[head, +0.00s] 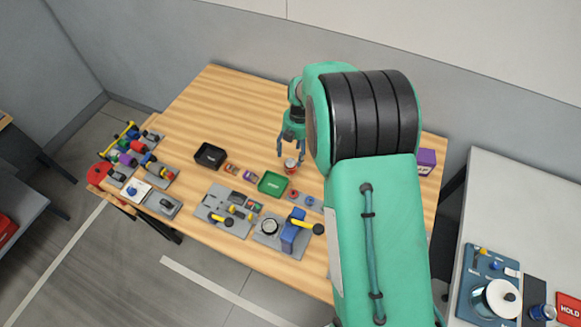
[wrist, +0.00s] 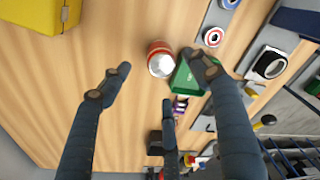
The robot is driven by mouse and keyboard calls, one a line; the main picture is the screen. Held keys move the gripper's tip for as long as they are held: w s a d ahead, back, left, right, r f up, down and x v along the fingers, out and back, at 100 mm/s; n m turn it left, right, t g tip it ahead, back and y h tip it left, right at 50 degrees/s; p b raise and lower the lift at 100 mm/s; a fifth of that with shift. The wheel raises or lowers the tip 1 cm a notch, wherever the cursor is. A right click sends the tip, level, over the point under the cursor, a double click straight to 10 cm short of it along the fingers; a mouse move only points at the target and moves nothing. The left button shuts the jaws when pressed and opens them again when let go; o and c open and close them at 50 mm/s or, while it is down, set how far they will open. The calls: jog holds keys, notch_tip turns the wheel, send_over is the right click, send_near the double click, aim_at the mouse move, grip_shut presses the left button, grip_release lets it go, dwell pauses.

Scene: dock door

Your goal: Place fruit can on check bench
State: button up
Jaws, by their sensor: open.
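A red can with a pale metal top (head: 291,165), which looks like the fruit can, stands upright on the wooden table (head: 250,105). It also shows in the wrist view (wrist: 160,58), beyond and between the spread fingers. I cannot read its label. My gripper (head: 290,155) is open and empty, fingers pointing down close above the can; in the wrist view, its spread fingers (wrist: 160,75) are not closed on it. A pale grey bench (head: 480,200) stands at the right in the head view; I cannot tell whether it is the check bench.
A green tray (head: 272,184) lies close beside the can, and a black tray (head: 210,155) farther left. Small packs, tools and grey boards crowd the near edge. A purple box (head: 426,160) stands right. The right bench holds a blue board, a pot-like item and a red HOLD sign (head: 569,309).

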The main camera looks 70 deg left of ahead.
aim_at(291, 162)
jog(key=shift+s+f, duration=0.2)
jog(key=shift+f, duration=1.65)
jog(key=shift+s+d+f+p, duration=0.1)
jog(key=shift+s+f+p, duration=0.1)
jog(key=shift+f, duration=1.1)
jog(key=shift+s+d+f+p, duration=0.1)
jog(key=shift+f+p, duration=0.05)
jog(key=shift+f, duration=1.1)
jog(key=c, duration=1.5)
jog(key=shift+o, duration=0.2)
jog(key=shift+r, duration=0.1)
